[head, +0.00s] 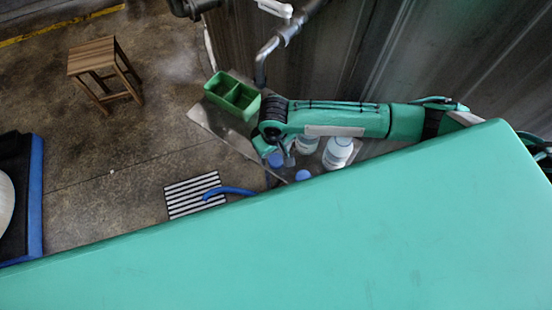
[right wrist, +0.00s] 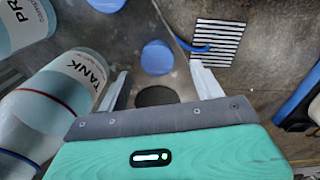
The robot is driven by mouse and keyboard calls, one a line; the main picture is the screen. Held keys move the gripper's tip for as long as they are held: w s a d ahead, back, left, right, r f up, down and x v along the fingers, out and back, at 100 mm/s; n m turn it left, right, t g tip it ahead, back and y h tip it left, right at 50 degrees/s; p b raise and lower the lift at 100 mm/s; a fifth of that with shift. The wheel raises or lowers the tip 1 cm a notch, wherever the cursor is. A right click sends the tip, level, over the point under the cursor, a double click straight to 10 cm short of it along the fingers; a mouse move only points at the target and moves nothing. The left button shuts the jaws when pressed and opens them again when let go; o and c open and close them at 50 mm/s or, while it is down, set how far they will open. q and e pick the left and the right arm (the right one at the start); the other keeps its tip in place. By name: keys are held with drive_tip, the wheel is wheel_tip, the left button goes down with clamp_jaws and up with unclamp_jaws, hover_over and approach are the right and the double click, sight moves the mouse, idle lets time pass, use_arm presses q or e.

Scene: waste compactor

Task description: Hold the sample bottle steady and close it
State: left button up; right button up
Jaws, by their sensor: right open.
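Two white bottles with pale blue bands stand close together on a metal shelf: the larger one (head: 338,152), labelled "PR…" in the right wrist view (right wrist: 22,35), and one labelled "TANK" (right wrist: 80,75), partly behind my arm in the head view (head: 307,144). A round blue cap (right wrist: 157,57) lies ahead between the fingers of my right gripper (right wrist: 160,72). A second blue cap (head: 302,175) is nearer the shelf's front. My right gripper (head: 281,160) is open and empty, its left finger beside the "TANK" bottle. My left gripper is not in view.
A green divided tray (head: 232,95) sits on the shelf (head: 207,122) behind my arm. A metal pipe (head: 272,48) hangs above. A floor grate (head: 193,194) with a blue hose (head: 232,190) lies below left. A wooden stool (head: 95,55) stands far left. A teal surface covers the foreground.

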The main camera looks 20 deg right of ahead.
sight(276, 160)
drive_tip(key=shift+d+f, duration=0.2)
drive_tip(key=shift+f, duration=1.7)
drive_tip(key=shift+c, duration=0.5)
drive_tip(key=c, duration=0.9)
